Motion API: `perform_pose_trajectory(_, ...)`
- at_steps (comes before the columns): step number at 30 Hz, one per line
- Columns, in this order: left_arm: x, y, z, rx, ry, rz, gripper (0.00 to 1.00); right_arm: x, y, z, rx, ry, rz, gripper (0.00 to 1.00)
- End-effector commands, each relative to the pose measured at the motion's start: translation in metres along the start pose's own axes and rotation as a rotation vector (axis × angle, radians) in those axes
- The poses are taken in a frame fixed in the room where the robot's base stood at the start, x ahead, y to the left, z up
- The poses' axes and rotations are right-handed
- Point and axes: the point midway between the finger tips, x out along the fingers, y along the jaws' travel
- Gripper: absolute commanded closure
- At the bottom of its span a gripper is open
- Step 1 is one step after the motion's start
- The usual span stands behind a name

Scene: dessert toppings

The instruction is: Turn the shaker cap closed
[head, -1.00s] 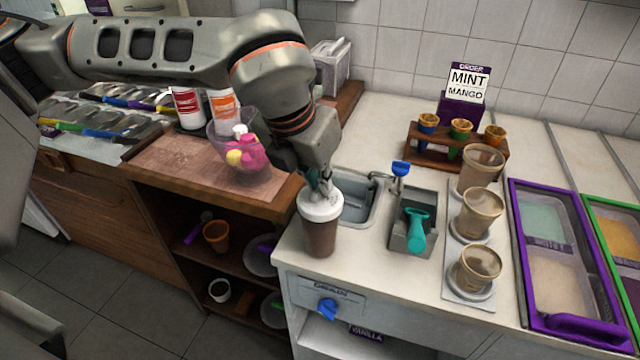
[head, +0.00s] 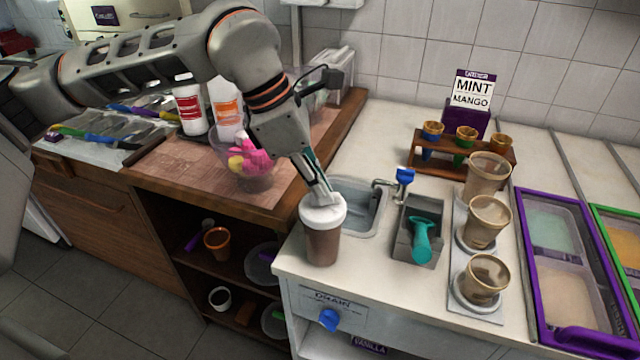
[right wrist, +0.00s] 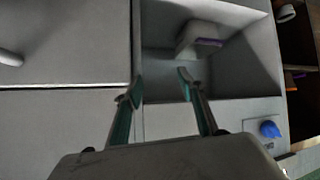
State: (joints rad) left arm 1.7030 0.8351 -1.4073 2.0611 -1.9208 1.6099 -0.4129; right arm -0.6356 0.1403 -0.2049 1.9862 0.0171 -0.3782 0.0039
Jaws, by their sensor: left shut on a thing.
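The shaker (head: 322,240), a brown cup with a white cap (head: 323,211), stands upright on the white counter near its front left corner, in front of the small sink. My left gripper (head: 322,194) comes down from the upper left onto the top of the cap and is shut on it. Its fingertips partly hide the cap's top. My right gripper (right wrist: 158,88) shows in the right wrist view, open and empty, in front of the counter's lower front and an open shelf compartment.
A sink (head: 362,205) with a blue-handled tap (head: 404,178) lies behind the shaker. A grey holder with a teal scoop (head: 422,238) stands to the right, then several tan cups (head: 487,218).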

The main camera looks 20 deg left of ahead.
Motion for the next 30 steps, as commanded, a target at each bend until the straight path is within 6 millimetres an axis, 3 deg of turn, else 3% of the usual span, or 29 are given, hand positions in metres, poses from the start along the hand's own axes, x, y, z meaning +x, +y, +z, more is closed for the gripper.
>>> perform_pose_trajectory(15, -0.0012, 0.0015, 0.0012, 0.322, 0.000, -0.132, 1.00, -0.0088, -0.0053, -0.0048, 0.016, -0.004, -0.012, 0.60)
perform_pose_trajectory(30, -0.0002, 0.0015, 0.0005, 0.332, 0.001, -0.136, 1.00, -0.0082, -0.0062, -0.0001, 0.016, -0.012, -0.013, 0.60)
